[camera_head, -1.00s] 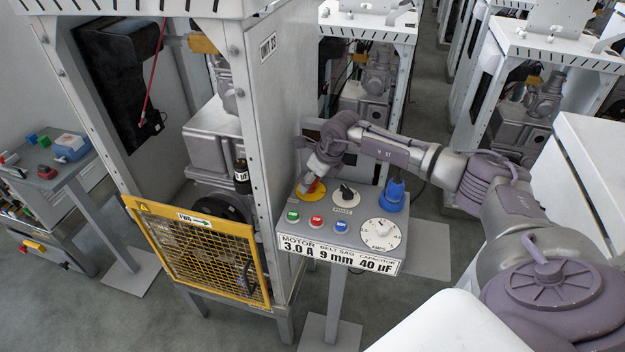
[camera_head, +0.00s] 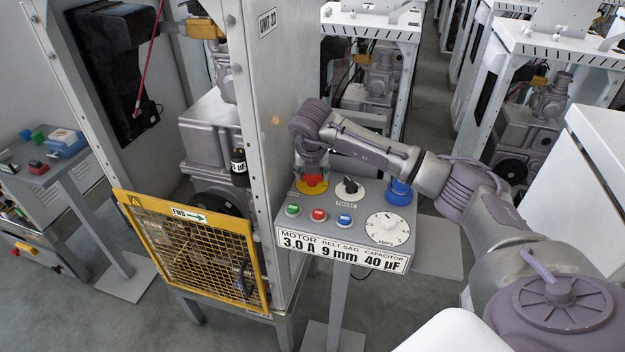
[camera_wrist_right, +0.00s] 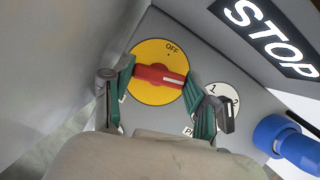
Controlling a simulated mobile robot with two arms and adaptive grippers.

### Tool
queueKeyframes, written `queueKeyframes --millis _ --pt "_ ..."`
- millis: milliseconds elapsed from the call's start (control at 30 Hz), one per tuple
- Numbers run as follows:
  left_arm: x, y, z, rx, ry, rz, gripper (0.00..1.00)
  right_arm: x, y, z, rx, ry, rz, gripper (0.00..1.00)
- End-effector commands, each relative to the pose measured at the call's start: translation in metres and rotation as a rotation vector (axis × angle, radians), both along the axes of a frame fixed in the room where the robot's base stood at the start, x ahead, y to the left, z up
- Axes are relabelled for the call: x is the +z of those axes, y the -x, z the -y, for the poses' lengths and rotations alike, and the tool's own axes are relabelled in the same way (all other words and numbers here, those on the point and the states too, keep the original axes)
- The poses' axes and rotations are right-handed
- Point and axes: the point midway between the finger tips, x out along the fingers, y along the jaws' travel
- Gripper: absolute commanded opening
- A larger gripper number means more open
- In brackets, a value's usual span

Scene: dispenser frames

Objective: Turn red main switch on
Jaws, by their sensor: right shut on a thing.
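The red main switch is a red handle (camera_wrist_right: 160,75) on a round yellow plate (camera_wrist_right: 150,53) marked OFF at its upper edge. In the right wrist view the handle lies nearly crosswise, its white mark at the right end, away from the OFF label. The yellow plate also shows in the head view (camera_head: 311,188), at the back left of the control panel. My right gripper (camera_wrist_right: 161,72) is shut on the red handle, one green-padded finger at each end. In the head view my right gripper (camera_head: 312,176) points down over the switch. My left gripper is not in view.
The grey panel (camera_head: 372,207) also carries a black PHASE knob (camera_head: 350,186), a blue part (camera_head: 398,193), a white AMPS dial (camera_head: 387,228), and green, red and blue buttons. The tall machine frame (camera_head: 262,130) stands close on the left, with a yellow mesh guard (camera_head: 190,250).

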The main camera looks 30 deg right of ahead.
Motion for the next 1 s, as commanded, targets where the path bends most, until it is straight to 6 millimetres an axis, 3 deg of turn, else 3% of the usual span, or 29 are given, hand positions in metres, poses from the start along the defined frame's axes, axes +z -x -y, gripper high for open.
queueKeyframes --millis 100,400,1000 --pt "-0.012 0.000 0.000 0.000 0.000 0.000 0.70 -0.003 -0.001 -0.001 -0.085 -0.001 0.001 0.23" --pt "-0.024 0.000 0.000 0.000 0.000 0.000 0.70 -0.002 -0.001 -0.001 -0.235 -0.001 0.000 0.23" --pt "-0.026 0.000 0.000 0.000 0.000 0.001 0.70 0.000 -0.001 -0.001 -0.286 -0.003 0.000 0.23"
